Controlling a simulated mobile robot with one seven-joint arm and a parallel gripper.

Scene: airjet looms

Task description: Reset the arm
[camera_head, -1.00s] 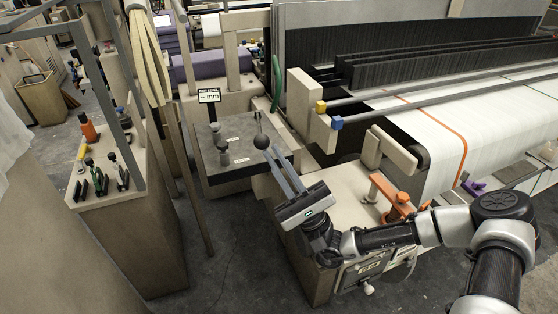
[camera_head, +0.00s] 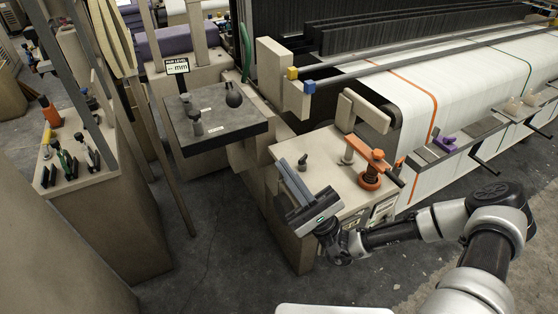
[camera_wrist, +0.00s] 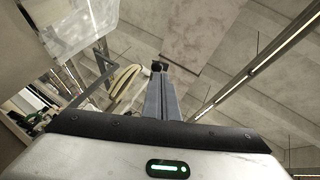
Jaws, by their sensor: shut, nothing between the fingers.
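My arm, silver and black, reaches in from the lower right in the head view. My gripper (camera_head: 281,163) has its two long grey fingers together and empty. They point up and away, in front of the beige machine top. In the wrist view my gripper (camera_wrist: 158,68) also shows with its fingers together, pointing at the ceiling. A black ball knob (camera_head: 234,95) stands on a dark plate (camera_head: 218,125), apart from the fingertips.
An orange clamp-like part (camera_head: 371,172) sits on the beige loom end (camera_head: 322,165), near my wrist. White cloth (camera_head: 400,92) runs over the loom at right. A beige cabinet with tools (camera_head: 110,205) stands at left. Grey floor (camera_head: 225,255) is open between.

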